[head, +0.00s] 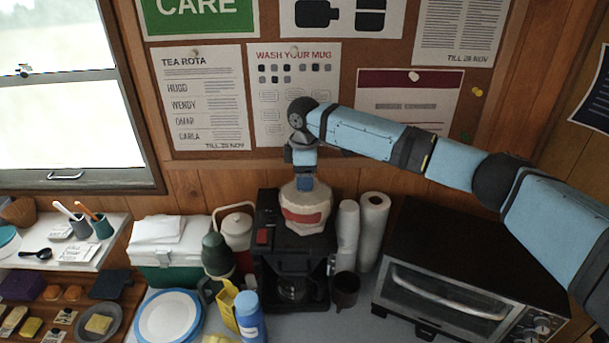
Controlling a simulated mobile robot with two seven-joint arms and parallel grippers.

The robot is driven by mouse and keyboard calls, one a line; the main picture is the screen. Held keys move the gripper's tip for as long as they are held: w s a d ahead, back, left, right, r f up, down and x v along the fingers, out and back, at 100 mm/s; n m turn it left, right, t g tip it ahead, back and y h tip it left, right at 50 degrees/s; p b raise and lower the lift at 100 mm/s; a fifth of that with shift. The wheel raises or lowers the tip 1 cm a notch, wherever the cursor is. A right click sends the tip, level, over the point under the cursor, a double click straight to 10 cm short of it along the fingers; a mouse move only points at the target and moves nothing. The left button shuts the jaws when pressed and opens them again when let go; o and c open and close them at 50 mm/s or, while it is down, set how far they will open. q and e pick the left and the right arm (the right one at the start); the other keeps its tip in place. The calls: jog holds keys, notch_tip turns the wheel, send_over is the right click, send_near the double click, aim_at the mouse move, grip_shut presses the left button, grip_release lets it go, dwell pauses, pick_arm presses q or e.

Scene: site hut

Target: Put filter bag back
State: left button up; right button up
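A cream bag with a red label (306,212), which looks like the filter bag, is upright at the top of the black coffee maker (265,240). My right gripper (304,184) points down from above and is closed on the bag's top; its fingertips are partly hidden. I cannot tell whether the bag's base touches the coffee maker or hangs just above it. The glass jug (291,288) sits low in the coffee maker. My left gripper is not in view.
A toaster oven (450,262) stands right, beside a paper roll (373,228) and white cup stack (347,235). Left are a green flask (216,256), a cool box (160,243), a blue-rimmed plate (168,318) and a blue bottle (250,318). The counter is crowded.

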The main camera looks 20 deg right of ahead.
notch_tip(320, 180, up, 12)
jog(key=b, duration=0.2)
dwell(0.4)
jog(key=shift+r, duration=0.1)
